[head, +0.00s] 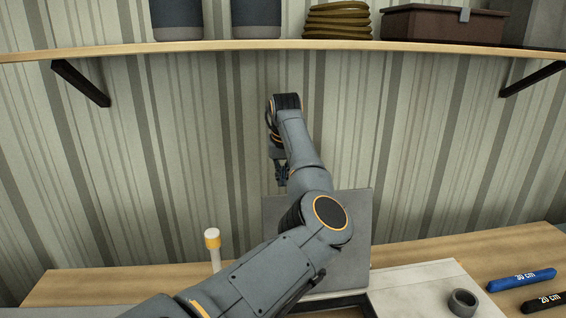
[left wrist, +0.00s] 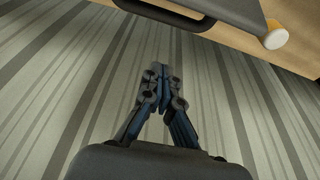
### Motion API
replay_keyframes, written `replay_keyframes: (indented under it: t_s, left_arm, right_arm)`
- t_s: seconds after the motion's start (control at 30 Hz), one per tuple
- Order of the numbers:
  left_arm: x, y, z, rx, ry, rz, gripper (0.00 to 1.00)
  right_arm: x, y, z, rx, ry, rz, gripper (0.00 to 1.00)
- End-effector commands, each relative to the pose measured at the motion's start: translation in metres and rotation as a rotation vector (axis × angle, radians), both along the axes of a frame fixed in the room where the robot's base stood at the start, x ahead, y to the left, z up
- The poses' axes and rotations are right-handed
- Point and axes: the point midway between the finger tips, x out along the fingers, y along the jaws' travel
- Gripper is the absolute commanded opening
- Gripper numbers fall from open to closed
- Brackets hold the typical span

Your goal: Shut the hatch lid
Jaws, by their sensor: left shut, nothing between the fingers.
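The hatch lid (head: 352,235) is a flat grey panel standing raised at the back of the table, partly hidden behind my left arm. Below it a dark opening shows at the edge of a pale grey plate (head: 415,285). My left gripper (head: 281,175) is shut and empty, pointing down close to the lid's upper left corner. In the left wrist view the closed fingers (left wrist: 161,78) are in front of the striped wall, and the grey lid (left wrist: 222,10) shows at the top edge, apart from them. My right gripper is not in view.
A dark ring (head: 462,302) sits on the plate. A blue bar (head: 522,280) and a black bar (head: 545,302) lie at right. A loaded shelf (head: 230,46) hangs above.

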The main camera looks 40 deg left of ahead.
Motion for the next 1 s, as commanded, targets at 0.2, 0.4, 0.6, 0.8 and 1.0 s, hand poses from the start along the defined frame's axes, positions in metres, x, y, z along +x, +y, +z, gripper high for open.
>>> replay_keyframes:
  t_s: [0.2, 0.4, 0.6, 0.8, 1.0]
  left_arm:
    - [0.005, 0.004, -0.033, 0.000, -0.001, 0.000, 0.00]
    - [-0.010, -0.014, -0.033, 0.000, 0.000, 0.000, 0.00]
    - [-0.017, -0.022, -0.034, -0.001, -0.001, 0.000, 0.00]
    - [-0.018, -0.023, -0.035, -0.001, 0.001, -0.001, 0.00]
    - [-0.018, -0.023, -0.035, 0.001, 0.000, -0.001, 0.00]
  right_arm:
    - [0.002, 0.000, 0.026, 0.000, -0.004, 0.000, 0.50]
    - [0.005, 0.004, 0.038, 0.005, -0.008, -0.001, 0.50]
    - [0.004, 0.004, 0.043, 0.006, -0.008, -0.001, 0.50]
    - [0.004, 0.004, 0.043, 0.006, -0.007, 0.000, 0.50]
    - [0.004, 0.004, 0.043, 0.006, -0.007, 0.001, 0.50]
